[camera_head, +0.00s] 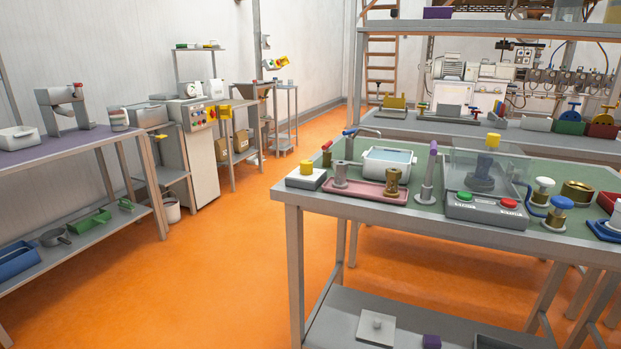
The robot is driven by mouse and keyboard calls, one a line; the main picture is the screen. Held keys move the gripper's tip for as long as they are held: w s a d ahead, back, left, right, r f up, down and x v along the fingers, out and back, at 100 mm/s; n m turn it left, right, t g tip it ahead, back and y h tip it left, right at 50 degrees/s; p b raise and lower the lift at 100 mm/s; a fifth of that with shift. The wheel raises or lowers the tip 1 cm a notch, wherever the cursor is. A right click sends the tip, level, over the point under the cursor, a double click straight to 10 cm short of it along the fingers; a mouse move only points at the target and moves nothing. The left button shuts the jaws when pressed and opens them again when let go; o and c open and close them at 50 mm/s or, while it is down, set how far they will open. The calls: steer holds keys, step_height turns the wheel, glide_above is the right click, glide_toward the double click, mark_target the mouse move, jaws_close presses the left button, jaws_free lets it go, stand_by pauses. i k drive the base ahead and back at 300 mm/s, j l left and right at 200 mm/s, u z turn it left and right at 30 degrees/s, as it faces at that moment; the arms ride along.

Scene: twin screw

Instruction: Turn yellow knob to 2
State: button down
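A yellow knob (306,168) sits on top of a low white box (306,180) at the left front corner of the near workbench. No numbers or pointer can be made out on it, so its setting cannot be told. A second yellow knob-like cap (492,140) stands farther right, above a dark grey part near a clear panel. Which one is meant cannot be told. My gripper is not in view.
The near bench (286,196) also holds a pink tray (366,192), a white basin (390,161), a purple-topped lever (430,170), and a control box (486,213) with green and red buttons. Another bench (96,135) stands left. The orange floor (235,255) between is clear.

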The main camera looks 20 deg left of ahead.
mark_target(305, 166)
steer(key=j, duration=1.6)
steer(key=i, duration=0.05)
